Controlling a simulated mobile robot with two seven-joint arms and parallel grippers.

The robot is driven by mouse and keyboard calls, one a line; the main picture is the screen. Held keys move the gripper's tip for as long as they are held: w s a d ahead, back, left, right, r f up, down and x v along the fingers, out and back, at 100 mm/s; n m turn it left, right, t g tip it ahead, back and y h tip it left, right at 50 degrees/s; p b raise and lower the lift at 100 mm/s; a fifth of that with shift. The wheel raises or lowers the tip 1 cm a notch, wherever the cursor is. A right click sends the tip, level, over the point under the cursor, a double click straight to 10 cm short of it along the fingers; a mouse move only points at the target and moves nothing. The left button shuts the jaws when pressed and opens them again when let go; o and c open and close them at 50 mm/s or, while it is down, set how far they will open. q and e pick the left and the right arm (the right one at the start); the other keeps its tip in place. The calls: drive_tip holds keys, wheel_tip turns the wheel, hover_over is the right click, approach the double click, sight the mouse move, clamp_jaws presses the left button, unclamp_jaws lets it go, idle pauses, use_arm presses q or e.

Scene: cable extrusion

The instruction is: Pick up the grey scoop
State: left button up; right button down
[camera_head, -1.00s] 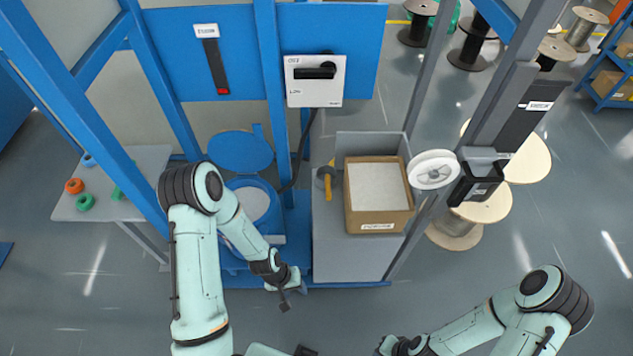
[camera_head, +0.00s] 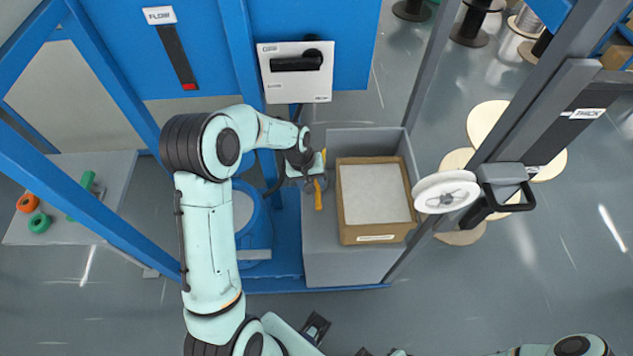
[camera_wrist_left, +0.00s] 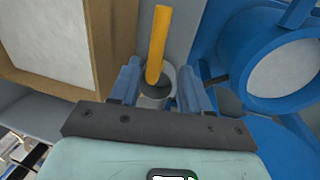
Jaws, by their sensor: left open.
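The scoop has a grey cup (camera_wrist_left: 154,88) and a yellow-orange handle (camera_wrist_left: 158,45). In the head view its handle (camera_head: 318,197) shows on the grey cabinet top, left of the box. My left gripper (camera_wrist_left: 160,80) is open, with one blue finger on each side of the grey cup. Whether the fingers touch the cup cannot be told. In the head view my left gripper (camera_head: 314,168) hides most of the cup.
A cardboard box (camera_head: 347,233) with white contents stands close right of the scoop on the grey cabinet (camera_head: 325,265). A blue round vessel (camera_head: 262,228) is to the left. A white control box (camera_head: 297,88) hangs behind. A white spool (camera_head: 446,191) is mounted at the right.

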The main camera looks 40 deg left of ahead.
sight(318, 189)
use_arm(q)
drive_tip(key=f, duration=0.1)
drive_tip(key=w+d+f, duration=0.1)
drive_tip(key=f, duration=0.3)
drive_tip(key=shift+w+d+f, duration=0.15)
drive_tip(key=shift+f, duration=0.1)
clamp_jaws()
